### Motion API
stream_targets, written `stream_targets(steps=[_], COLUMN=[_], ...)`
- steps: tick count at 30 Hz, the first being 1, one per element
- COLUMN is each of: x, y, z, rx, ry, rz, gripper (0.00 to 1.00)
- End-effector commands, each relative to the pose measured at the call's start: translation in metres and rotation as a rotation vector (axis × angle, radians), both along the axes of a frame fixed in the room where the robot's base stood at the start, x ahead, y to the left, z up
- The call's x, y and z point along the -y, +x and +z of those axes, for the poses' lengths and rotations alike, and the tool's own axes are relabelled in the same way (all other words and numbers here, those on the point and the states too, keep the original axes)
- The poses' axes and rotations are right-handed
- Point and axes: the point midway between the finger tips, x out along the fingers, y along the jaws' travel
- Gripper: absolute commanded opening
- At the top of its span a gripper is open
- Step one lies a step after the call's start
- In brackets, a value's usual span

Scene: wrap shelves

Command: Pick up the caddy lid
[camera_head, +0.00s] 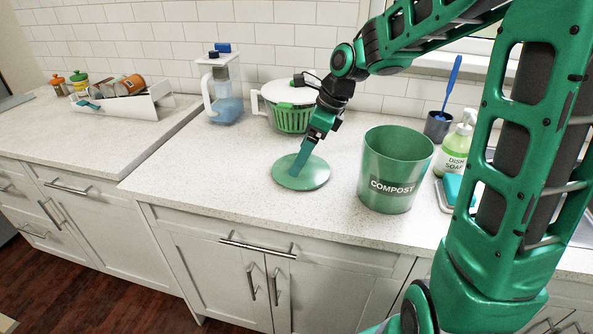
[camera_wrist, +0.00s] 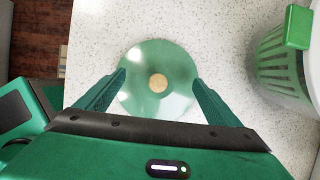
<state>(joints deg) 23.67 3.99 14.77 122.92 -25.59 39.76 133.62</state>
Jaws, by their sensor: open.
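The caddy lid is a round green disc (camera_head: 315,176) lying flat on the speckled white counter, left of the green compost caddy (camera_head: 396,168), which stands upright with its top open. In the wrist view the lid (camera_wrist: 150,62) has a round tan knob (camera_wrist: 158,83) at its middle. My gripper (camera_head: 299,172) points down over the lid. In the wrist view its two fingers (camera_wrist: 158,78) are spread wide, one on each side of the knob, with nothing between them touching it. The exact height of the fingertips above the lid is hard to tell.
A green salad spinner (camera_head: 293,119) stands behind the lid, and a water pitcher (camera_head: 222,95) is further left. A dish soap bottle (camera_head: 455,150) and a cup with a blue brush (camera_head: 438,126) are right of the caddy. The counter's front edge is close to the lid.

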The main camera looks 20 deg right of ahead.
Motion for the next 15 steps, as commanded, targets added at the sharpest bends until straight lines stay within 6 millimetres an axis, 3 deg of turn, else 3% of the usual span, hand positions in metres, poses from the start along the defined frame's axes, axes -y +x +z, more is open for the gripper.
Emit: stream_targets(steps=[4,12,15], x=[-0.0048,-0.0058,-0.0057], y=[0.0021,0.003,0.003], z=[-0.0129,-0.0147,-0.0147], rx=[-0.001,0.001,0.001], ry=[-0.001,-0.001,-0.002], rz=[0.001,0.001,0.001], gripper=[0.87,0.87,0.63])
